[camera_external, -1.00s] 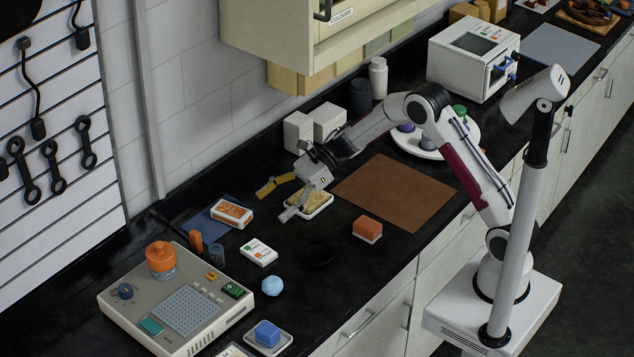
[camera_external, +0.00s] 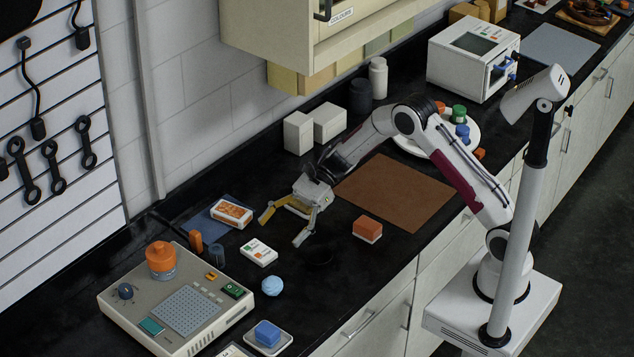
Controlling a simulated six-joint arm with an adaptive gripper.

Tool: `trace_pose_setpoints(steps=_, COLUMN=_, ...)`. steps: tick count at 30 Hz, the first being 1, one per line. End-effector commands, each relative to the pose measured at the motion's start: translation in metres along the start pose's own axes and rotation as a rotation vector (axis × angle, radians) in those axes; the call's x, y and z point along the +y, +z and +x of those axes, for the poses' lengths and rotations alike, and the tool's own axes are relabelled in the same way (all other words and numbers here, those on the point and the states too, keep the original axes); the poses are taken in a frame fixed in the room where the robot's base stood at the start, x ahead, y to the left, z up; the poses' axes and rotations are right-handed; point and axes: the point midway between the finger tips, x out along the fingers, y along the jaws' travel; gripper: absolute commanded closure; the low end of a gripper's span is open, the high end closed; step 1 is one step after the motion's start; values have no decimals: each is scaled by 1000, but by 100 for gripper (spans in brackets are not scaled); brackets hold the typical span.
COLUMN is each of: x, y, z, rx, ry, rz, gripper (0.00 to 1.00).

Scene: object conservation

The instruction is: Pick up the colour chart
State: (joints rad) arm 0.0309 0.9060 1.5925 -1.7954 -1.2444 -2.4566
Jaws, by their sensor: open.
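I cannot clearly tell which thing is the colour chart. A small flat white box or card with coloured marks (camera_external: 259,252) lies on the black counter, left of and nearer the camera than my gripper, and may be it. Another pale card (camera_external: 232,352) is cut off at the bottom edge. My gripper (camera_external: 283,229) is open, its two fingers spread and pointing down and left, with nothing seen held between them. It is a little above or at the counter; the exact height is unclear.
An orange-white box (camera_external: 231,213) lies on a blue mat behind.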

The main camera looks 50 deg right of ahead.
Motion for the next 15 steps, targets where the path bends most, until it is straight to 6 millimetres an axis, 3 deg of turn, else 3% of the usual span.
trace_pose_setpoints(steps=6, x=0, y=1, z=14, rx=-1, ry=0, rz=0, gripper=18)
trace_pose_setpoints(steps=15, x=0, y=1, z=15, rx=-1, ry=0, rz=0, gripper=18)
